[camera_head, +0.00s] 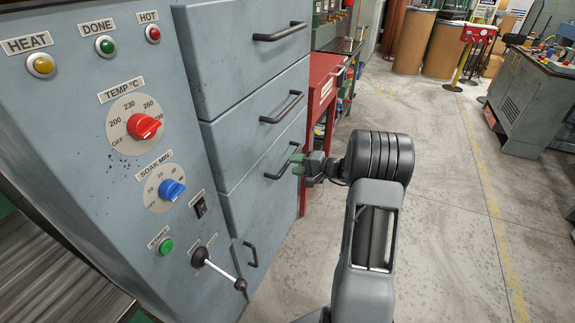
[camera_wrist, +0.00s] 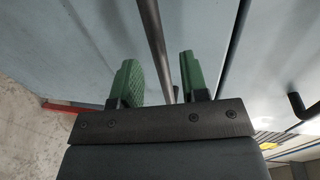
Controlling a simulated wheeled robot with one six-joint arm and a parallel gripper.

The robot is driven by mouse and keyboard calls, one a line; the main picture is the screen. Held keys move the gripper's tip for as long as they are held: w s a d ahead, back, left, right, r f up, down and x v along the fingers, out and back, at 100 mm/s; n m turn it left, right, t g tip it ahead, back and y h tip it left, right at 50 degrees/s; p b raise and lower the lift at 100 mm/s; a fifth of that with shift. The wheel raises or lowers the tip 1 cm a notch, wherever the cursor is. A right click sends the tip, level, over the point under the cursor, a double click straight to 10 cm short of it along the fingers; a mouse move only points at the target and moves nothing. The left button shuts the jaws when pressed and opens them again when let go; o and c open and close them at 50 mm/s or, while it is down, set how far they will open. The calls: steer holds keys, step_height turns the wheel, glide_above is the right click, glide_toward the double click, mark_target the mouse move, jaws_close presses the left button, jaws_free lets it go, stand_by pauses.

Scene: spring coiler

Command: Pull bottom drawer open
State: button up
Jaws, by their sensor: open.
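The grey cabinet has a stack of wide drawers with dark bar handles in the head view. My gripper is open at the upper right end of that handle. In the wrist view, the dark handle bar (camera_wrist: 154,42) runs between the two green fingers of my gripper (camera_wrist: 160,78), with gaps on both sides. I cannot tell how deep the bar sits between them.
Two higher drawers (camera_head: 235,45) (camera_head: 240,135) look closed. A smaller handle (camera_head: 251,254) is lower down, beside a lever (camera_head: 222,270). The control panel (camera_head: 95,150) is at the left. A red cabinet (camera_head: 322,85) stands beyond. Open floor (camera_head: 450,220) lies to the right.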

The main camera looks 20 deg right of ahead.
mark_target(288, 164)
steer(key=shift+x, duration=1.8)
steer(key=shift+c, duration=0.5)
jaws_close()
